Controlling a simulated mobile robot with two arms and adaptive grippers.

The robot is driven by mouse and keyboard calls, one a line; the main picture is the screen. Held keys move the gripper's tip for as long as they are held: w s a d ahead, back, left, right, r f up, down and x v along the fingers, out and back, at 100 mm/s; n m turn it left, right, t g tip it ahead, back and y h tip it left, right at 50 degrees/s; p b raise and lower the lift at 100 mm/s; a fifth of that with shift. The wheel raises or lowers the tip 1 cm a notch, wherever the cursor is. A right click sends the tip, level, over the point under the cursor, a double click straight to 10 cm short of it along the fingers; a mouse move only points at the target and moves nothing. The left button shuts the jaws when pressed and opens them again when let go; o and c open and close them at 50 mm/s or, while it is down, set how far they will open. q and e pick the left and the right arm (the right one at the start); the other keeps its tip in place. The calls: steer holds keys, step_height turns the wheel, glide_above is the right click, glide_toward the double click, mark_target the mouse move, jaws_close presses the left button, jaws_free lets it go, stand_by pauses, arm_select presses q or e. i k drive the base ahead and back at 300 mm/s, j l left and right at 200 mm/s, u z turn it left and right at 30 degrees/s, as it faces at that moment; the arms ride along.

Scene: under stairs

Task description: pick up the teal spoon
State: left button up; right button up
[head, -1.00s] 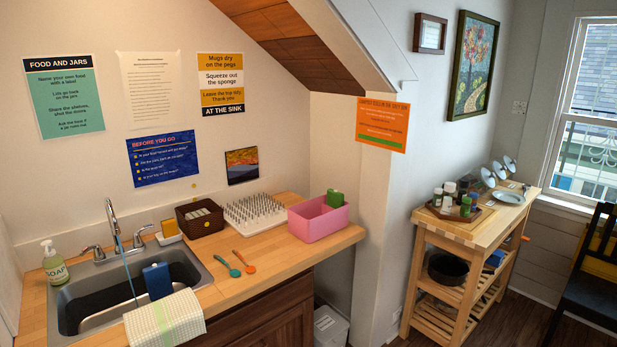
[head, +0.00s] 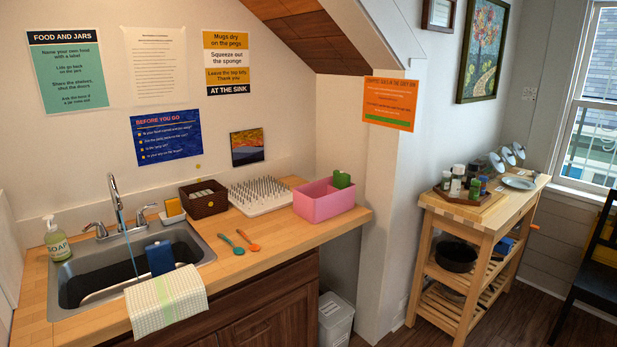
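The teal spoon (head: 237,249) lies on the wooden counter (head: 283,233), just right of the sink. Its bowl end is toward the front right and its handle points to the back left. An orange spoon (head: 254,247) lies close beside it on the right, apart from it. Neither of my grippers shows in the head view.
The sink (head: 75,283) with a blue object (head: 160,258) and a draped towel (head: 166,302) is left of the spoons. A brown basket (head: 203,206), a peg rack (head: 258,207) and a pink bin (head: 318,208) stand behind. A wooden cart (head: 470,217) stands at right. The front counter strip is clear.

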mark_target(238, 251)
steer(key=i+j+u, duration=0.15)
steer(key=i+j, duration=0.7)
